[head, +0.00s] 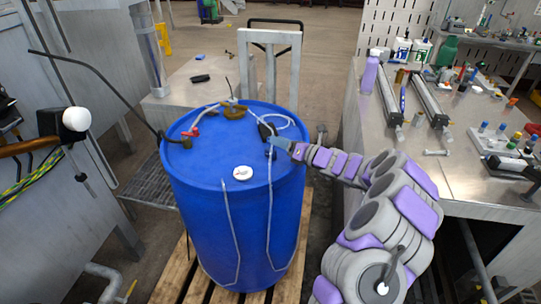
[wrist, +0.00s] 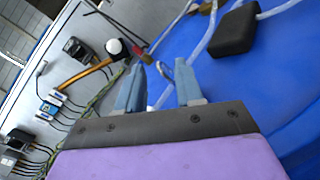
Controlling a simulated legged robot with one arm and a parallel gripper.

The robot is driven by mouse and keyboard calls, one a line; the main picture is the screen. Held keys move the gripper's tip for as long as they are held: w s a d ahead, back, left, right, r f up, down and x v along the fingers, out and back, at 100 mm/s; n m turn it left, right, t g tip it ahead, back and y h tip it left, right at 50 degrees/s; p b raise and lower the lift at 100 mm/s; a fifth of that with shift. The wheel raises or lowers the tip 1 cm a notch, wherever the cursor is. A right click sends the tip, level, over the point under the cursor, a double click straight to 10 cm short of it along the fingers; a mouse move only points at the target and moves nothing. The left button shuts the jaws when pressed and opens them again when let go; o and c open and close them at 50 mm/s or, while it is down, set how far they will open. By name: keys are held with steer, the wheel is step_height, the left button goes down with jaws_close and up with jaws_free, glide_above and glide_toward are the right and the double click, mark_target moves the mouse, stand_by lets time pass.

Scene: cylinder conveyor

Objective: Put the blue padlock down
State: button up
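My gripper (head: 284,146) is low over the right side of the blue drum's top (head: 215,165). In the wrist view my gripper's two blue-grey fingers (wrist: 162,64) stand apart with a gap between them. A small metal loop (wrist: 164,70) shows in that gap, and it looks like the padlock's shackle; the padlock's body is not clear there. In the head view a small dark blue shape, likely the blue padlock (head: 270,153), is on the drum top just below the fingertips. I cannot tell whether a finger touches it.
The drum top carries a white round cap (head: 243,173), a red-handled valve (head: 191,132), clear tubes and a black block (wrist: 234,32). The drum stands on a wooden pallet (head: 195,284).

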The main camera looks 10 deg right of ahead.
steer(key=b+x, duration=0.1)
steer(key=x, duration=0.4)
steer(key=shift+w+a+f, duration=0.15)
steer(key=shift+w+a, duration=0.05)
steer(key=shift+w, duration=0.05)
steer(key=shift+w+a, duration=0.25)
steer(key=shift+a, duration=0.1)
steer(key=shift+d, duration=0.1)
jaws_close()
stand_by(0.9)
